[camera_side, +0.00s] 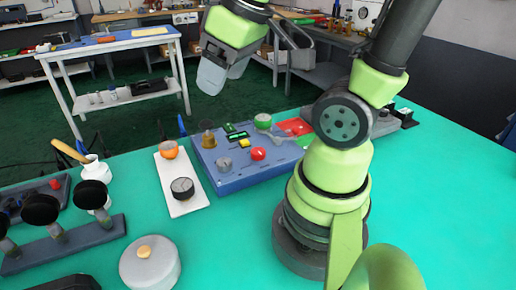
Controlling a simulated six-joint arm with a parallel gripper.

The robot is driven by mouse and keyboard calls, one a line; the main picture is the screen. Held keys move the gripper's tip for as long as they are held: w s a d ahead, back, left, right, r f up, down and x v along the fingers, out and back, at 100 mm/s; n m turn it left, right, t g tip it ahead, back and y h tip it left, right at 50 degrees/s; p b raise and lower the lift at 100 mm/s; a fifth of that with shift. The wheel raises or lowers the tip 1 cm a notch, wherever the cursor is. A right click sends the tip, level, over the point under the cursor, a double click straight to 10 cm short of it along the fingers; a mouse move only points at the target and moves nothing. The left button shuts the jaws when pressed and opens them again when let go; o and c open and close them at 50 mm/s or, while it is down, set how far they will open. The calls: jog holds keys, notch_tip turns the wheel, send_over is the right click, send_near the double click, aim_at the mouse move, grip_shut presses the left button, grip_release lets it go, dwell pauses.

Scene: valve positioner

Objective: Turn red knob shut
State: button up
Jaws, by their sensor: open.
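A small round red knob (258,153) sits on the front part of a blue panel box (228,182) that lies on the green table. I cannot read the knob's turn position at this size. My gripper (225,76) hangs in the air above and behind the panel, up and to the left of the red knob in the picture. Its pale fingers are open with nothing between them. It is apart from the knob and the panel.
The panel also carries a grey knob (224,164), a brass knob (208,138), a yellow button (244,143) and a green knob (262,120). A white board (184,205) with orange and black knobs lies left. A grey lidded pot (150,268) stands in front.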

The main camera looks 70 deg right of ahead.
jog(key=w+d+f+n+g, duration=0.1)
jog(key=d+f+n+g, duration=0.15)
jog(key=d+f, duration=0.3)
jog(key=n+g, duration=0.2)
jog(key=n, duration=0.3)
send_near(258, 151)
notch_tip(258, 151, down, 9)
jog(key=shift+w+f, duration=0.1)
jog(key=shift+f, duration=0.05)
jog(key=shift+c, duration=0.2)
jog(key=c, duration=0.9)
